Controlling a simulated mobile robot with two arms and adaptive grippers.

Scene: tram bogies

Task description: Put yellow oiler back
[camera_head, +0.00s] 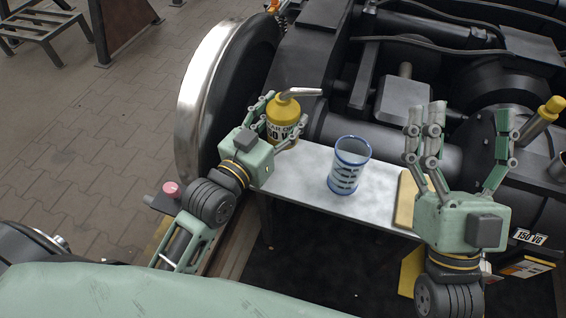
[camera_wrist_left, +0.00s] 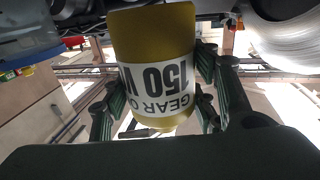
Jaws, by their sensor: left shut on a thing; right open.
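The yellow oiler (camera_head: 284,112) has a white label band and a bent metal spout pointing right. It is at the left end of the white shelf, next to the large wheel. My left gripper (camera_head: 270,118) is shut on it, with fingers on both sides of its body. In the left wrist view the oiler (camera_wrist_left: 155,65) fills the middle, its label reading "GEAR O… 150 V…", between the fingers of the left gripper (camera_wrist_left: 160,105). I cannot tell whether its base touches the shelf. My right gripper (camera_head: 462,140) is open and empty, fingers up, at the right.
A white and blue patterned cup (camera_head: 349,166) stands on the white shelf (camera_head: 306,180). A tan block (camera_head: 405,198) lies at the shelf's right end. The metal wheel (camera_head: 205,95) stands at left, dark bogie parts behind.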

